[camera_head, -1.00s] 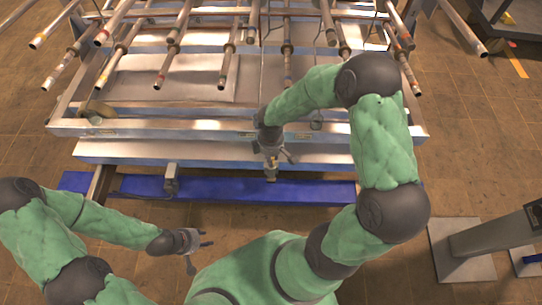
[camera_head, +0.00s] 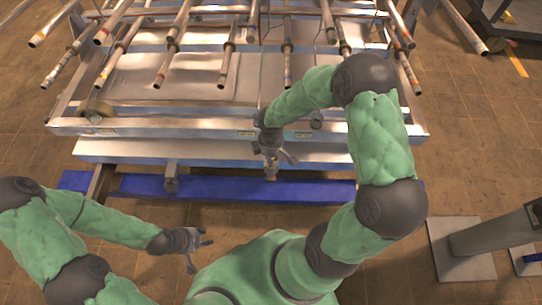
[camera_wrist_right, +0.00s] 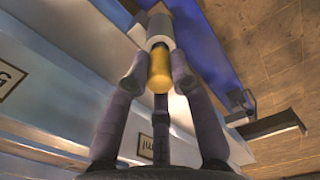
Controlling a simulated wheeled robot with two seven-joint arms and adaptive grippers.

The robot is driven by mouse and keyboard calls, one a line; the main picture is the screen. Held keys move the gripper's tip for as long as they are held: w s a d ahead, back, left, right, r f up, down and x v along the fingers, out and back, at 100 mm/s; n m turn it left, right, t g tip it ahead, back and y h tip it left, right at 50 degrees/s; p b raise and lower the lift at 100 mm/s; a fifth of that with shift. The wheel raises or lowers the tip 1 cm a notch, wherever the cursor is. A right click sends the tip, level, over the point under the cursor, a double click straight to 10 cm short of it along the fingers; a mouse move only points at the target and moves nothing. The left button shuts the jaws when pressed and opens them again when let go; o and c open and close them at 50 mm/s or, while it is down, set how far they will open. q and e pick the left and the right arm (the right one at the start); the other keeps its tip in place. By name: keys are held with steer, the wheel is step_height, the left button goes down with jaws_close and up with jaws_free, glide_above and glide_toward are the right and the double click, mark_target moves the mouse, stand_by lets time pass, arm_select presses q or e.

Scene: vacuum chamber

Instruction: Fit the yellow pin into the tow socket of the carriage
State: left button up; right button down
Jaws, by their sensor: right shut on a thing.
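The yellow pin (camera_wrist_right: 159,72) is between the fingers of my right gripper (camera_wrist_right: 160,72) in the right wrist view. A pale grey cylindrical part (camera_wrist_right: 160,28) lies directly beyond the pin, in line with it; I cannot tell whether the pin is inside it. In the head view my right gripper (camera_head: 271,158) is shut on the pin at the front edge of the carriage (camera_head: 210,152), above the blue beam. The tow socket is not clearly distinguishable there. My left gripper (camera_head: 198,243) is open and empty, low in front of the carriage.
A blue beam (camera_head: 235,190) runs along the carriage front, with a grey bracket (camera_head: 171,178) left of my right gripper. Several pipes (camera_head: 228,68) overhang the carriage. A grey post on a plate (camera_head: 460,255) stands at the right. Brown tiled floor is clear at the left.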

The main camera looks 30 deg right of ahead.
steer(key=shift+f, duration=0.75)
steer(key=c, duration=1)
jaws_free()
step_height(320, 180, up, 12)
steer(key=shift+f, duration=0.1)
steer(key=s+a+f+m+y+p, duration=0.4)
steer(key=s+a+f+m+p, duration=0.3)
steer(key=s+a+f+m, duration=0.4)
steer(key=a+f+m, duration=0.1)
steer(key=a+f, duration=0.2)
steer(key=shift+s+a+m, duration=0.15)
steer(key=shift+a+m, duration=0.15)
steer(key=shift+a, duration=0.05)
